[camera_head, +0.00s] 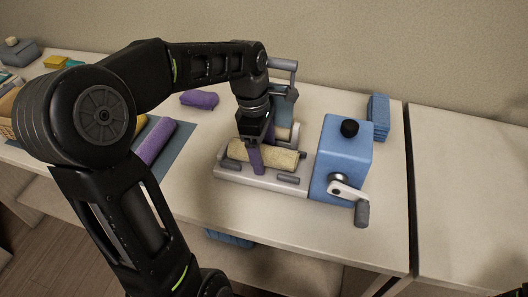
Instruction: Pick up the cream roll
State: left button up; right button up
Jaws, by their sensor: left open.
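The cream roll (283,159) lies lengthwise on the pale base of a hand-cranked machine (232,173), left of its blue box. My left gripper (259,153) points down at the roll, left of its middle. It is open, with a purple finger in front of the roll's near side. The other finger is mostly hidden behind the roll and the wrist. I cannot tell whether the fingers touch the roll. My right gripper is not in view.
The blue box (340,153) has a black knob on top and a crank (349,191) in front. A blue stack (378,117) stands behind it. A purple roll (154,145) lies on a dark mat at left, and a purple piece (199,99) behind. The table's right front is clear.

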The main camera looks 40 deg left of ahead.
aim_at(267, 149)
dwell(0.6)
pick_arm(q)
jog(key=c, duration=1.7)
jog(key=shift+s+d+r, duration=0.1)
jog(key=shift+s+r, duration=0.05)
jog(key=shift+r, duration=0.05)
notch_tip(267, 149, up, 7)
jog(key=shift+s+f+b, duration=0.1)
jog(key=shift+b, duration=0.4)
jog(key=s+d, duration=0.3)
jog(key=s, duration=0.6)
jog(key=s+d+p, duration=0.1)
jog(key=s+d, duration=0.2)
jog(key=s, duration=0.6)
jog(key=shift+s+d+f, duration=0.15)
jog(key=shift+s+d, duration=0.1)
